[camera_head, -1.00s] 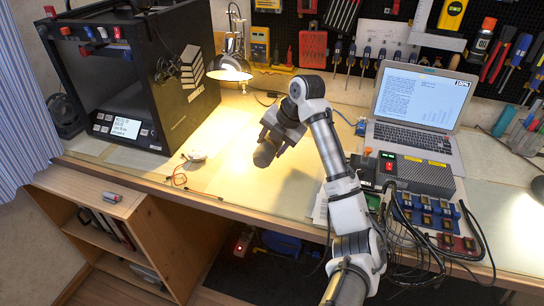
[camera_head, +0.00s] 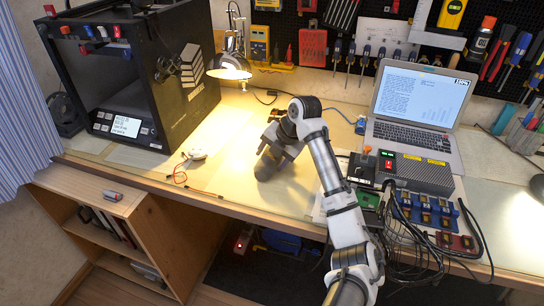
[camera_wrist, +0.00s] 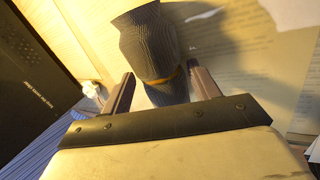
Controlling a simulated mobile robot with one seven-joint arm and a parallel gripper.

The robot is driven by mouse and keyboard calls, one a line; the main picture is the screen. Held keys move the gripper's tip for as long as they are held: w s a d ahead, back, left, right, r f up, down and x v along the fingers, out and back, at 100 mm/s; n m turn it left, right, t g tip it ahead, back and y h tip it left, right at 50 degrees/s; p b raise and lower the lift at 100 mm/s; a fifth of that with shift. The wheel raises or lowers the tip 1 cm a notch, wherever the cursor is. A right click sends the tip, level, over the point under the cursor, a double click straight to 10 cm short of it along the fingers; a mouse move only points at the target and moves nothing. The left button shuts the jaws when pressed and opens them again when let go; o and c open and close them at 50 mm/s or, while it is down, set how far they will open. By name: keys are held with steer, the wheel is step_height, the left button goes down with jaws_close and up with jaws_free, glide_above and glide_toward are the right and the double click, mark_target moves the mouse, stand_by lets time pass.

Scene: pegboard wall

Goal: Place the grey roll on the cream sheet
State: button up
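The grey roll (camera_head: 266,168) is a dark, ribbed cylinder with a yellowish band. In the wrist view the roll (camera_wrist: 152,45) sits between the two fingers, its far end sticking out beyond them. My gripper (camera_head: 274,152) is shut on the roll and holds it low over the cream sheet (camera_head: 225,178), which lies on the desk under the lamp. The head view does not show clearly whether the roll's lower end touches the sheet. In the wrist view my gripper (camera_wrist: 162,80) has a finger close on each side of the roll.
A black 3D printer (camera_head: 135,75) stands at the left and a lit lamp (camera_head: 230,66) behind. A laptop (camera_head: 418,110), a grey power box (camera_head: 415,172) and cables lie to the right. A small white disc (camera_head: 197,154) with red wire is left of the roll.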

steer(key=b+v, duration=0.1)
steer(key=v, duration=1.1)
steer(key=shift+r+b, duration=0.2)
steer(key=shift+b, duration=0.2)
